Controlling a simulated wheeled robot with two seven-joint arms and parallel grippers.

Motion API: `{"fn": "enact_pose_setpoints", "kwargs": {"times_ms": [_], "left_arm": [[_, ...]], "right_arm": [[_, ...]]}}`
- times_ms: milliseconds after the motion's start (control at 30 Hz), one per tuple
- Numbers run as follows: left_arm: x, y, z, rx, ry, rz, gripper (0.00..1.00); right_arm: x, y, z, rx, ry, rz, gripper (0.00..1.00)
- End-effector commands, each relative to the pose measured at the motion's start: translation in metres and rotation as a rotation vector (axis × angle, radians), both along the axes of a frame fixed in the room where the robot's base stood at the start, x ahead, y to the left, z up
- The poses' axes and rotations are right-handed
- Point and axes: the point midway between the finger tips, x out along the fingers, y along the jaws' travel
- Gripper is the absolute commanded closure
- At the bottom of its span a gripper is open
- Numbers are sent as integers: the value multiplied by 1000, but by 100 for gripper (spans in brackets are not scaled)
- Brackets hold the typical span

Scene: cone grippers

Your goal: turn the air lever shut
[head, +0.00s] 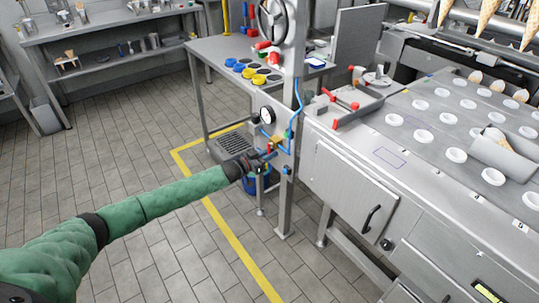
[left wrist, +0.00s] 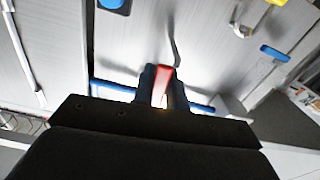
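The red air lever (left wrist: 163,74) shows in the left wrist view, between the two dark fingers of my left gripper (left wrist: 163,90). The fingers are close together, one on each side of the lever, and seem to touch it. In the head view my left gripper (head: 264,160) is at the steel post, by the blue air line. The gripper hides part of the lever there. The blue pipe (left wrist: 112,90) runs across behind the fingers in the left wrist view. My right gripper is in neither view.
A round gauge (head: 267,115) sits on the steel post (head: 284,190) above my gripper. A blue bucket (head: 258,184) stands low behind it. The steel machine (head: 350,185) with white cups is to the right. The tiled floor at left is open.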

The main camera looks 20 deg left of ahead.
Motion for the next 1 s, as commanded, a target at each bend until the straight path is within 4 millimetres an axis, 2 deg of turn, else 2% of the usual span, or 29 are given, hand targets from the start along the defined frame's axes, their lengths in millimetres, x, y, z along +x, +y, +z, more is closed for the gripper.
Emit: {"fn": "enact_pose_setpoints", "kwargs": {"times_ms": [567, 600, 700, 1000], "left_arm": [[3, 4, 0, 82, -65, 0, 100], [3, 4, 0, 82, -65, 1, 82], [3, 4, 0, 82, -65, 1, 64], [2, 5, 0, 81, -65, 0, 64]], "right_arm": [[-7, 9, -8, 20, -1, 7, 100], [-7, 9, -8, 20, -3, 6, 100], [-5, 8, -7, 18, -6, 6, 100], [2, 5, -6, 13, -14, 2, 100]]}}
